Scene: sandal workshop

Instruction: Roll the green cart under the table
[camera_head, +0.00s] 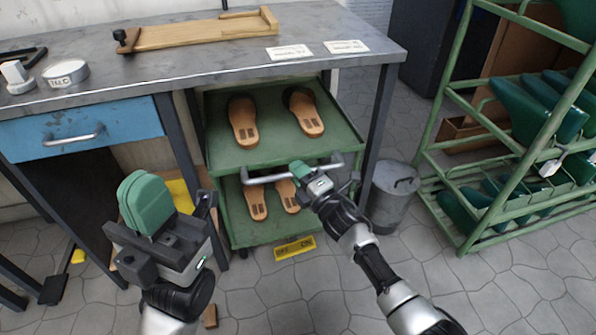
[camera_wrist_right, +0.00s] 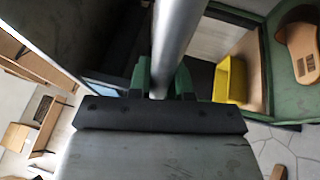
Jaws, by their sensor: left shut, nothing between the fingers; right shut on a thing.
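The green cart (camera_head: 236,157) stands largely under the grey-topped table (camera_head: 215,59), between the table's dark legs. Its front bar handle (camera_head: 258,180) faces me. A pair of tan sandals lies on its upper shelf and another pair on its lower shelf. My right gripper (camera_head: 300,172) is shut on the handle, and in the right wrist view the bar (camera_wrist_right: 172,45) passes between its green fingers (camera_wrist_right: 160,80). My left gripper (camera_head: 145,192) is shut and empty, raised in front of the table at the left. Part of the cart's lower front is hidden by my right arm.
A grey bin (camera_head: 394,195) stands right of the table leg. A green rack (camera_head: 470,205) with dark green items is at the far right. A blue drawer (camera_head: 80,130) is left of the cart. A yellow container (camera_wrist_right: 229,80) shows beside the cart.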

